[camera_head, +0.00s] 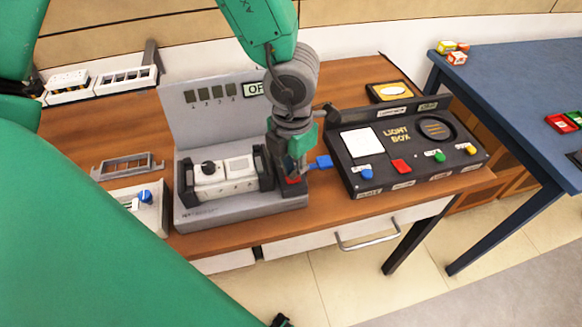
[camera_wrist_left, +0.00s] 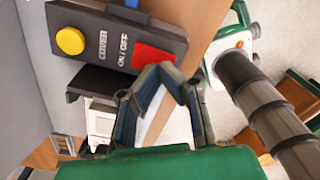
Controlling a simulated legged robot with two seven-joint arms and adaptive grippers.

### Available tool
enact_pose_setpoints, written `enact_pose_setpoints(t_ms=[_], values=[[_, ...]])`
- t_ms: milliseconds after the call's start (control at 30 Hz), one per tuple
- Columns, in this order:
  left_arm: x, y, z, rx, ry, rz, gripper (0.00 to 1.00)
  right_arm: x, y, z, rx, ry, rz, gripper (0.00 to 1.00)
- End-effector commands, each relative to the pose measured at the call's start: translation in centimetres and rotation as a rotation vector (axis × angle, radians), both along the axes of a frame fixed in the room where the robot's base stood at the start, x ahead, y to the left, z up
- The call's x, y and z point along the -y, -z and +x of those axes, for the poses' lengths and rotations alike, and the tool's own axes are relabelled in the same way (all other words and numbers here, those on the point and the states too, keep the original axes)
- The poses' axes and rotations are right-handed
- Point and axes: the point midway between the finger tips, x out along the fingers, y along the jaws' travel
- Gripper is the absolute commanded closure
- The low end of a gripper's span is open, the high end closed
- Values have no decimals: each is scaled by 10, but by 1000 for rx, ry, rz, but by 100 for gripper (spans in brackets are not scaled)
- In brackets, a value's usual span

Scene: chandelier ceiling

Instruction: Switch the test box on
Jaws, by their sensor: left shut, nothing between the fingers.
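The test box (camera_head: 240,205) is a grey unit on the wooden table in the head view, with an upright back panel and a small display starting "OF", partly hidden by my left arm. In the left wrist view, its dark control panel (camera_wrist_left: 90,25) has a yellow button (camera_wrist_left: 70,41) beside "COVER" and a red switch (camera_wrist_left: 154,60) beside "ON / OFF". My left gripper (camera_head: 293,176) is at the right end of the box. In the wrist view, the left gripper (camera_wrist_left: 166,70) is shut and empty, its tips at the red switch's edge; contact is unclear. My right gripper is not in view.
A black light box (camera_head: 400,185) with coloured buttons stands to the right, near my left gripper. A white-and-grey module (camera_head: 225,178) sits in the test box. A grey bracket (camera_head: 127,165) lies to the left. A blue table (camera_head: 520,90) stands at the far right.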

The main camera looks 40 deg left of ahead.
Motion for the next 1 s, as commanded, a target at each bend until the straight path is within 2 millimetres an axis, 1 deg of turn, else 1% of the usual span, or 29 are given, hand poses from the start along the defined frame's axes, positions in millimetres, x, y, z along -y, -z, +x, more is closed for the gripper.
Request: enact_pose_setpoints(t_ms=[833, 1000], values=[[0, 13, 0, 0, 0, 0, 100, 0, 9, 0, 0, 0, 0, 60], [0, 13, 0, -1, 0, 0, 100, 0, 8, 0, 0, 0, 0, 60]])
